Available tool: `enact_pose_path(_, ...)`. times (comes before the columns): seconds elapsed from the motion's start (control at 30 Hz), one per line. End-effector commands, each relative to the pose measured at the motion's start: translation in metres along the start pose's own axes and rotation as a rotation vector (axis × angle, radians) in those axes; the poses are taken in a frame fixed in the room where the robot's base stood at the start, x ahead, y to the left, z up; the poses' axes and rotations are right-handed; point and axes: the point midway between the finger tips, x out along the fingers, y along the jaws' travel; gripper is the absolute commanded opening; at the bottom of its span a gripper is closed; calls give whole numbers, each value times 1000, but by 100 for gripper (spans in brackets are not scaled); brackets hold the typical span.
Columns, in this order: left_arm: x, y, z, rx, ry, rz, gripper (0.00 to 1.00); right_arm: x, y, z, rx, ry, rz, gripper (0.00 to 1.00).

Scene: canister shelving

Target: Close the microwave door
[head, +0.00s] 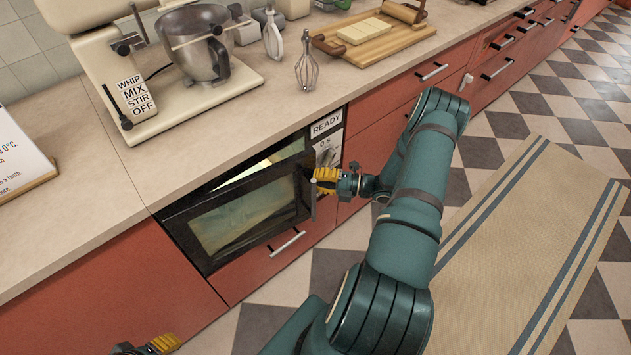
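The microwave is built in under the counter, left of centre. Its black door (245,212) with a glass window is ajar. A lit gap into the cavity (275,157) shows above the door. A thin upright handle (313,205) is at the door's right edge. My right gripper (318,180), with yellow fingers, is at that edge by the top of the handle. I cannot tell whether it touches the door or how far its fingers are apart. My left gripper (163,344) is partly cut off at the bottom left, away from the door.
The microwave's panel (327,138) reads READY. A drawer handle (287,243) sits below the door. On the counter are a stand mixer (150,70), a whisk (307,65) and a cutting board (370,38). A striped rug (530,240) lies on the open checkered floor at right.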

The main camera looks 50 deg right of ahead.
Motion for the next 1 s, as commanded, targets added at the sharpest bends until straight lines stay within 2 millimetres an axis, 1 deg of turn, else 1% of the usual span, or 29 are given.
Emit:
enact_pose_path(0.23, 0, 0, 0, 0, 0, 0, 47, -2, 0, 4, 0, -10, 0, 0)
enact_pose_path(0.77, 0, 0, 0, 0, 0, 0, 47, -2, 0, 3, 0, -10, 0, 0)
enact_pose_path(0.87, -2, 1, 0, 0, 0, 0, 47, -2, 0, 0, 2, -9, 0, 0)
enact_pose_path(1.0, -9, 3, 1, -1, -3, 0, 47, -3, 2, -12, 3, -3, -1, 0)
